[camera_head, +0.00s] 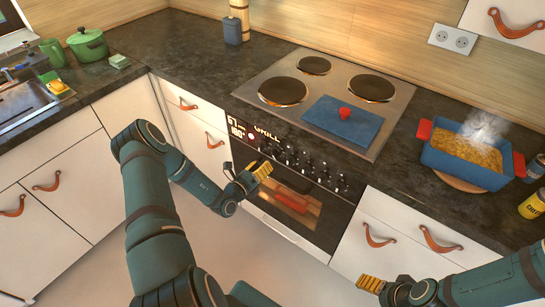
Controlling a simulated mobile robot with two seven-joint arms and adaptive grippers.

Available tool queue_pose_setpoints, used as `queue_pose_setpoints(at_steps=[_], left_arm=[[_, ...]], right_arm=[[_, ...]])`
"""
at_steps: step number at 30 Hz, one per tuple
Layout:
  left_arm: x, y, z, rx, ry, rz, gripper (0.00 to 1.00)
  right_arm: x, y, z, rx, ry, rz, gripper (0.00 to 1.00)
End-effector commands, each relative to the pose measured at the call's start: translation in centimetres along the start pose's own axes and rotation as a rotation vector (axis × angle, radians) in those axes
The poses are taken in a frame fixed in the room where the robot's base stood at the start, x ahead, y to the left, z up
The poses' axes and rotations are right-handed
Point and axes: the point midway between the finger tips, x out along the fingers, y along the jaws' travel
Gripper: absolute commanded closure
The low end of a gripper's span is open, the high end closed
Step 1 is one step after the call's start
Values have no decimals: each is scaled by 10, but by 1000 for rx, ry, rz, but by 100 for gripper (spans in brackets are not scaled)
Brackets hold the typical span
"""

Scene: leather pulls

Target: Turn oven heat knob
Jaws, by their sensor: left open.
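The oven (290,205) is set in the counter front, with a dark door and a lit window. My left gripper (262,170) is open, with yellow fingertips just in front of the left part of the panel, close below the knobs. It may hide part of the panel or door, and I cannot tell whether it touches a knob. My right gripper (371,284) is low at the right, away from the oven; its finger gap does not show clearly.
The cooktop (390,95) above the oven bears a blue lid (345,120) with a red knob. A steaming blue dish (452,172) stands on a round board at the right. Drawers with leather pulls (379,236) flank the oven. A green pot (87,44) stands far left.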

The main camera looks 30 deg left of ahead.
Motion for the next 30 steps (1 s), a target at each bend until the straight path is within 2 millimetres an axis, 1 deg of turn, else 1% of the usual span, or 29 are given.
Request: queue_pose_setpoints(at_steps=[1,3,9,15,24,26,27,28,30], left_arm=[[11,-1,-1,1,-1,-4,58],[24,0,-1,2,0,-3,58],[52,0,0,1,-1,-2,58],[64,-1,0,1,1,-2,58],[64,-1,0,0,1,-1,58],[64,-1,0,0,1,-1,79],[64,-1,0,0,1,-1,93],[64,-1,0,0,1,-1,100],[64,-1,0,1,1,-1,100]], right_arm=[[2,1,1,-1,-2,0,22],[4,1,2,-1,-3,0,22],[7,3,3,-2,-7,-1,22],[8,3,4,-3,-9,-1,22],[8,3,4,-3,-9,-1,22],[8,3,4,-3,-9,-1,22],[8,3,4,-3,-9,-1,22],[8,3,4,-3,-9,-1,22],[8,3,4,-3,-9,-1,22]])
